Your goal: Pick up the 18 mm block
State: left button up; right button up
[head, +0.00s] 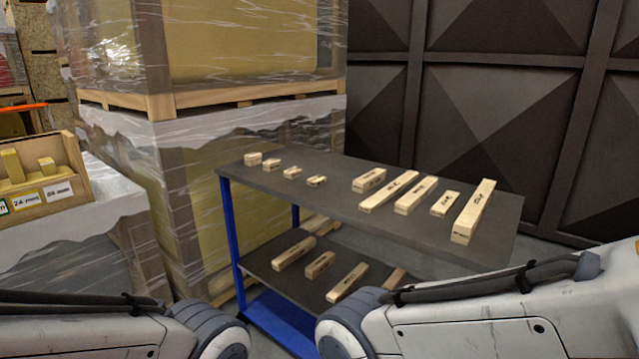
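Several pale wooden blocks with dark markings lie on the grey top of a blue-framed cart (340,212). Small blocks (292,172) sit at the left, and longer blocks (389,191) at the right, with a long one (473,212) nearest the right end. More blocks (293,253) lie on the lower shelf (262,262). The markings are too small to read, so I cannot tell which block is the 18 mm one. My two arms come in along the bottom edge, but neither gripper shows.
At the left, a wooden box (75,150) with size labels, one reading 24 mm, holds blocks on a wrapped stack. A plastic-wrapped pallet load (205,190) stands behind the cart. A dark panelled wall (490,110) closes the back right.

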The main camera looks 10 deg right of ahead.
aim_at(314, 181)
jog(key=z, duration=0.05)
jog(key=k, duration=0.6)
jog(key=u, duration=0.7)
jog(key=i, duration=1.4)
jog(key=z, duration=0.45)
jog(key=i, duration=0.75)
jog(key=z, duration=0.55)
